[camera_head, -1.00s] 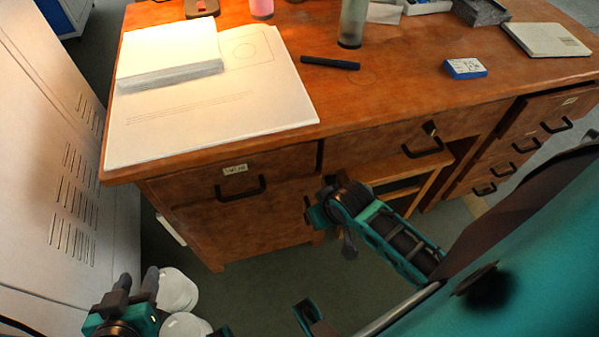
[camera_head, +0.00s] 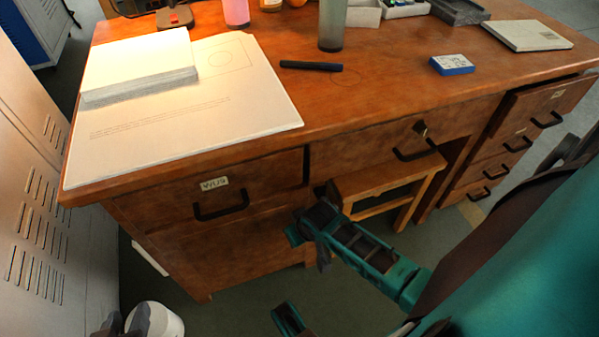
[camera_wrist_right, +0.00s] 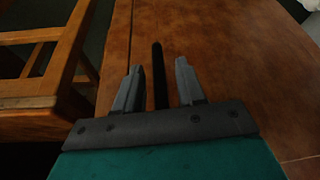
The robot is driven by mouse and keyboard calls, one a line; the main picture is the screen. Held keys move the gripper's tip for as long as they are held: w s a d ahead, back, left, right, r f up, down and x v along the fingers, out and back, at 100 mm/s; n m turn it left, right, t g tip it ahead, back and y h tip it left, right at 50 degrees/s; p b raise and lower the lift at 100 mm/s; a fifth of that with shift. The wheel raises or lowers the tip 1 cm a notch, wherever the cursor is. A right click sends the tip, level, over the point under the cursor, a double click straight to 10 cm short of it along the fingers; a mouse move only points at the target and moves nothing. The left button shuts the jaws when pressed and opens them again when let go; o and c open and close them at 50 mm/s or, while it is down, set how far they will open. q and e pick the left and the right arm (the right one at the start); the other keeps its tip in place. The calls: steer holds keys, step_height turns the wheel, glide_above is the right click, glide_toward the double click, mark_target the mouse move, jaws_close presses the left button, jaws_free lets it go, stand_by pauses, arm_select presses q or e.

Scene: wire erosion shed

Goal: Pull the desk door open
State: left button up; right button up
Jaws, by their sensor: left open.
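The wooden desk's left pedestal has a door (camera_head: 215,255) below a labelled drawer. It looks shut, though its right edge is partly covered by my right arm. My right gripper (camera_head: 308,222) is at that edge in the head view. In the right wrist view, a dark bar handle (camera_wrist_right: 157,78) lies between the two grey fingers of my right gripper (camera_wrist_right: 160,85), with gaps on both sides. Wood panel fills the right of that view.
A wooden stool (camera_head: 385,180) stands in the knee space, close to my right gripper; it also shows in the wrist view (camera_wrist_right: 28,88). A locker (camera_head: 35,200) stands at left. The top right drawer (camera_head: 545,100) sticks out.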

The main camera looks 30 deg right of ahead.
steer(key=shift+c, duration=0.4)
jaws_close()
stand_by(0.4)
